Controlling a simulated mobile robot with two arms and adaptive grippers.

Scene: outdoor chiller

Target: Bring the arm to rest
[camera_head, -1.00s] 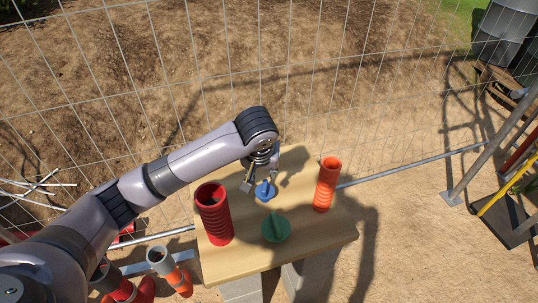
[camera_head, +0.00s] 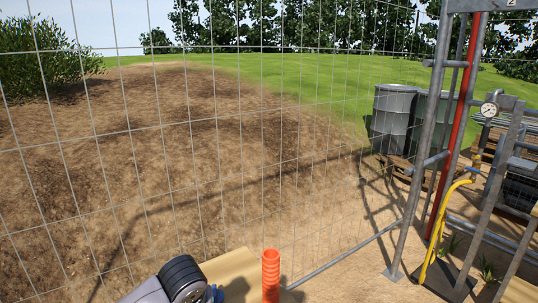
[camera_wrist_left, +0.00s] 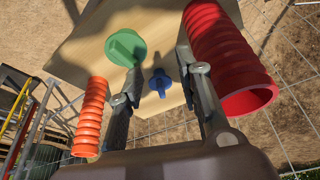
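My left arm (camera_head: 180,283) shows only at the bottom edge of the head view; its gripper is out of sight there. In the left wrist view my left gripper (camera_wrist_left: 159,68) has its two fingers spread apart with nothing held between them. A blue knobbed piece (camera_wrist_left: 159,84) sits on the wooden board beyond the fingers, seen through the gap. A green round piece with a raised grip (camera_wrist_left: 126,47) is on the board beside the left finger. My right gripper is in neither view.
A red ribbed tube (camera_wrist_left: 228,58) stands close to the right finger and an orange ribbed tube (camera_wrist_left: 89,118) to the left; the orange one also shows in the head view (camera_head: 270,276). The wooden board (camera_wrist_left: 85,50) carries them. A wire fence (camera_head: 200,150) runs behind.

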